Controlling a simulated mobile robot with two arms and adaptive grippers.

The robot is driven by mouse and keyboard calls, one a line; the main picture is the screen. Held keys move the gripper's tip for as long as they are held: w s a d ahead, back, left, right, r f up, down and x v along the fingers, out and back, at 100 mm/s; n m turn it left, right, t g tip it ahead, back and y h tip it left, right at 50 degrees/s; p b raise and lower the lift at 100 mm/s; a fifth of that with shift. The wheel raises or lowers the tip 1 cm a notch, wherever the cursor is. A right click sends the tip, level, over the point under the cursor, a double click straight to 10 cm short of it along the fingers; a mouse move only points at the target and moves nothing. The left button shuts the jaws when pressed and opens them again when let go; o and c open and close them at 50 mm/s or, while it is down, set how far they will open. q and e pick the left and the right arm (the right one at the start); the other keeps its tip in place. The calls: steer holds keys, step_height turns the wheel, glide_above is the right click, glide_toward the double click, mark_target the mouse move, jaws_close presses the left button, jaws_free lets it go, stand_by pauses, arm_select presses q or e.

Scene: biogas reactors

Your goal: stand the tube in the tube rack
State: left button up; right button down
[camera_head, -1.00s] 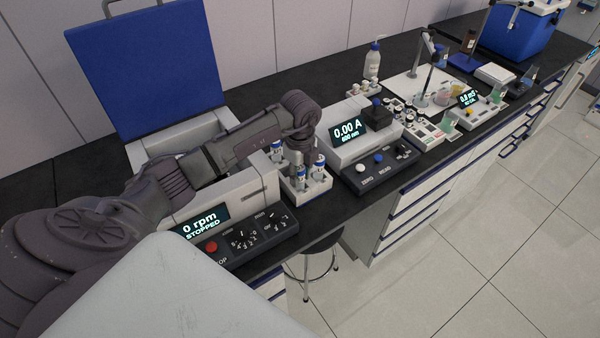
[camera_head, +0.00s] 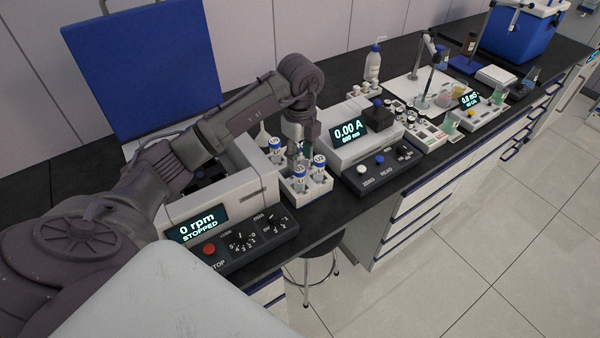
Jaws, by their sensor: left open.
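The white tube rack (camera_head: 306,191) stands on the black bench between the centrifuge and the photometer. Several tubes with blue-and-white caps stand upright in it: one at the back left (camera_head: 274,146), one at the right (camera_head: 319,164) and one at the front (camera_head: 298,174). I cannot tell which one is the task's tube. My left gripper (camera_head: 299,155) points down over the rack, among the tube caps. It is open, and its fingertips are small and partly blend with the tubes. No tube shows held in it. My right gripper is out of view.
The centrifuge (camera_head: 236,198), its blue lid (camera_head: 140,65) raised, stands left of the rack; its display reads 0 rpm, STOPPED. The photometer (camera_head: 345,150) stands close on the right. A wash bottle (camera_head: 372,64) is behind it. A narrow strip of bench is clear before the rack.

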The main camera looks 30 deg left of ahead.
arm_select(q)
steer(key=shift+r+b, duration=0.35)
steer(key=shift+r, duration=1.95)
